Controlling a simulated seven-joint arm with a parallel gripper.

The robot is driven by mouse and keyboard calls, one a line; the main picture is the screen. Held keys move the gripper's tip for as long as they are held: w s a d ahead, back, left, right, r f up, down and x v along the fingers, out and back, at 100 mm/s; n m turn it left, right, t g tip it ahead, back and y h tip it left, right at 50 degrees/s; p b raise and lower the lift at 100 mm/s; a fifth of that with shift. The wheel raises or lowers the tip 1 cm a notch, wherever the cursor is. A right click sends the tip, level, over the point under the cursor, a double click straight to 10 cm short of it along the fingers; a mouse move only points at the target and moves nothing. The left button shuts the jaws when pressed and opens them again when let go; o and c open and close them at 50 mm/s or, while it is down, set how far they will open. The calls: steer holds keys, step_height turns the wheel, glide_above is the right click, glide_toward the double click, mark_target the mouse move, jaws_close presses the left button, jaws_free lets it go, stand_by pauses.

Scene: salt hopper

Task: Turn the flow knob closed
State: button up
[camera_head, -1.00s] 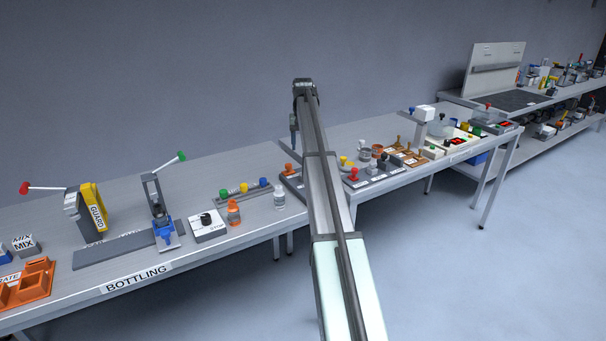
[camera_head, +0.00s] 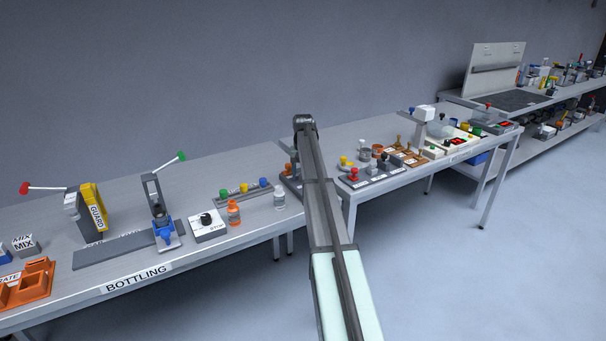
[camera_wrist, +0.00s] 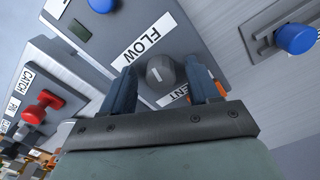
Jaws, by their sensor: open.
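The flow knob is a round grey knob (camera_wrist: 159,70) with a pale line mark. It is set in a grey panel (camera_wrist: 190,22) beside a white label reading FLOW, in the wrist view. My gripper (camera_wrist: 162,74) is open, with one blue-grey finger on each side of the knob. I cannot tell whether either finger touches it. In the head view my arm hides most of this station and the knob cannot be made out.
In the wrist view a blue button (camera_wrist: 295,38) stands at the right and a red knob (camera_wrist: 42,105) at the left, beside a CATCH label. An orange part shows behind the right finger.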

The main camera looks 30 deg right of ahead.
steer(key=c, duration=1)
steer(key=shift+n, duration=1.5)
steer(key=shift+c, duration=0.2)
steer(key=o, duration=1)
steer(key=shift+o, duration=0.2)
step_height(320, 180, up, 14)
